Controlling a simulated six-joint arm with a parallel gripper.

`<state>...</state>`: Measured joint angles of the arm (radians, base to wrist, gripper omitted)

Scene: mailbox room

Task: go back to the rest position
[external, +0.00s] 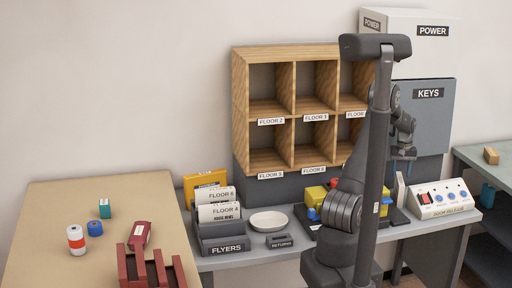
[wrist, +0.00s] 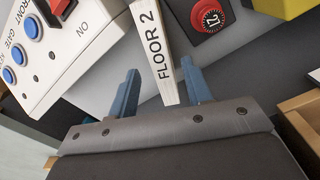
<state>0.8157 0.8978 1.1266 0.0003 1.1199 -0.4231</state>
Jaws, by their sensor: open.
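My gripper (external: 404,158) is raised at the right, in front of the grey KEYS cabinet (external: 432,115). Its two blue fingers (wrist: 161,96) are apart in the wrist view. A white upright piece marked FLOOR 2 (wrist: 158,60) shows between the fingers there. I cannot tell whether they touch it. A white upright piece (external: 400,190) stands below my gripper in the external view, beside the door release panel. Part of the bench behind my arm is hidden.
The door release panel (external: 443,199) with blue buttons is close on the right. It also shows in the wrist view (wrist: 50,50), with a red dial (wrist: 210,17) nearby. Wooden pigeonholes (external: 241,105) hang behind my arm. A flyers box (external: 222,235) and bowl (external: 268,222) sit left.

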